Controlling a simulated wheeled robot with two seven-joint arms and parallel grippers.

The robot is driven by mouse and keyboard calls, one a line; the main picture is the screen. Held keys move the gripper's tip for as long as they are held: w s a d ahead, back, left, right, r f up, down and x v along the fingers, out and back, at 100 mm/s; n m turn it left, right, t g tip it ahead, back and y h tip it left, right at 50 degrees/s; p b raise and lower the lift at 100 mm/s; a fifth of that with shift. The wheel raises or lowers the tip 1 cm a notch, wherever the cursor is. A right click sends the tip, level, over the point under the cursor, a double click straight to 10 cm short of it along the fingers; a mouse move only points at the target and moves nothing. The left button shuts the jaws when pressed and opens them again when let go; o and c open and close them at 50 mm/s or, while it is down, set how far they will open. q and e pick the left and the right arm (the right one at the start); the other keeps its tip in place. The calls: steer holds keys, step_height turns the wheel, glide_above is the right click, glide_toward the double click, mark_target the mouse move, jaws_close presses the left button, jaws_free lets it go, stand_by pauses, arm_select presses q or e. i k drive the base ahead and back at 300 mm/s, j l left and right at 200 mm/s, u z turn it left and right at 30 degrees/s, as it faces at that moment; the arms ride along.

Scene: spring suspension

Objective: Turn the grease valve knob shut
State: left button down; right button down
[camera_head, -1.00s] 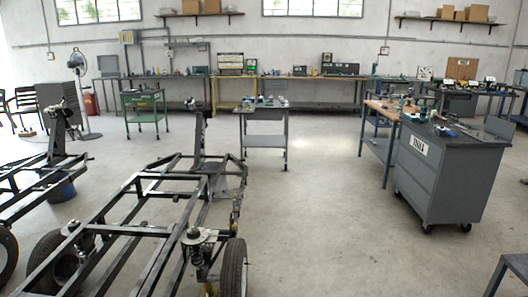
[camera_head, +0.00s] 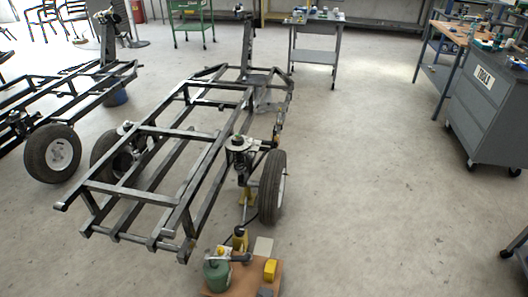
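A green canister (camera_head: 216,276) with a pale and yellow fitting (camera_head: 222,253) on top stands at the bottom of the view. It is on a brown board (camera_head: 243,285) close in front of me. A dark hose or pipe (camera_head: 241,258) runs right from the fitting. A yellow upright part (camera_head: 240,239) stands just behind it. I cannot make out which small part is the grease valve knob, or how it is turned. Neither gripper is in view.
A yellow block (camera_head: 270,269) and a light grey box (camera_head: 263,247) are beside the canister. The black chassis frame (camera_head: 165,133) with wheels (camera_head: 272,187) lies just beyond. A grey tool cabinet (camera_head: 485,110) stands right. The floor (camera_head: 370,200) between is clear.

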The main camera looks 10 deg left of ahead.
mark_target(220, 250)
steer(key=u, duration=0.8)
